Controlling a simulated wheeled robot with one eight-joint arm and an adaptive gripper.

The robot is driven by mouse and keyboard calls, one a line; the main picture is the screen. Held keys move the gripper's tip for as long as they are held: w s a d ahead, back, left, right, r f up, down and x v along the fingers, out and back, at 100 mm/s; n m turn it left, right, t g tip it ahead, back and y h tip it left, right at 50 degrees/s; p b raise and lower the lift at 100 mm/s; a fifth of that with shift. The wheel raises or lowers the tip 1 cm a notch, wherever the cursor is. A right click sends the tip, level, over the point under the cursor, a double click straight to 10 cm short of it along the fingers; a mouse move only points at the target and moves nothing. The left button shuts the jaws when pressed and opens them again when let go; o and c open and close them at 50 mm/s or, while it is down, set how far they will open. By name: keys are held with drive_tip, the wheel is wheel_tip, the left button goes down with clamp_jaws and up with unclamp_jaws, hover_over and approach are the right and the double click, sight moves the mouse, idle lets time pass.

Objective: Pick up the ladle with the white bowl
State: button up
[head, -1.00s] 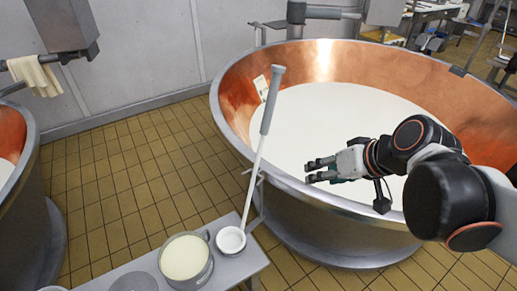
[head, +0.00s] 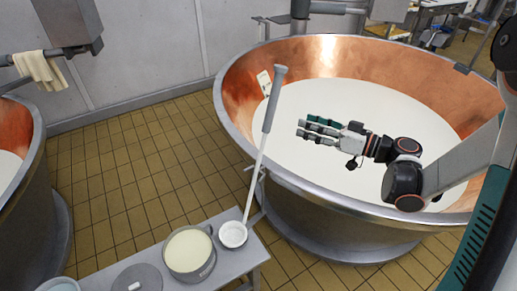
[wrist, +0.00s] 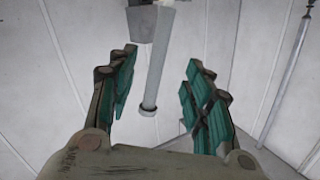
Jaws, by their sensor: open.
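The ladle (head: 259,151) has a long white handle with a grey grip at the top and a white bowl (head: 233,235) at the bottom. It leans in the head view, its bowl on the grey bench (head: 237,262) and its handle rising across the near left rim of the copper vat. My gripper (head: 303,129) is over the vat, to the right of the handle, apart from it, fingers pointing left. In the wrist view my gripper (wrist: 155,92) is open and empty. A grey tube (wrist: 158,62) shows beyond the fingers; I cannot tell whether it is the ladle's grip.
The large copper vat (head: 236,88) holds white liquid. A pot (head: 188,254) and a grey lid (head: 137,280) stand on the bench left of the bowl. Another vat (head: 40,170) is at the left edge. Tiled floor between them is clear.

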drive_tip(key=b, duration=0.2)
approach(270, 108)
drive_tip(key=w+a+f, duration=0.3)
drive_tip(key=shift+y, duration=0.3)
drive_tip(key=shift+r+b+x, duration=0.25)
drive_tip(key=shift+x, duration=0.8)
drive_tip(key=shift+r+b+x, duration=0.2)
drive_tip(key=shift+x, duration=0.9)
drive_tip(key=shift+r+b+x, duration=0.25)
drive_tip(key=shift+x, duration=0.8)
clamp_jaws()
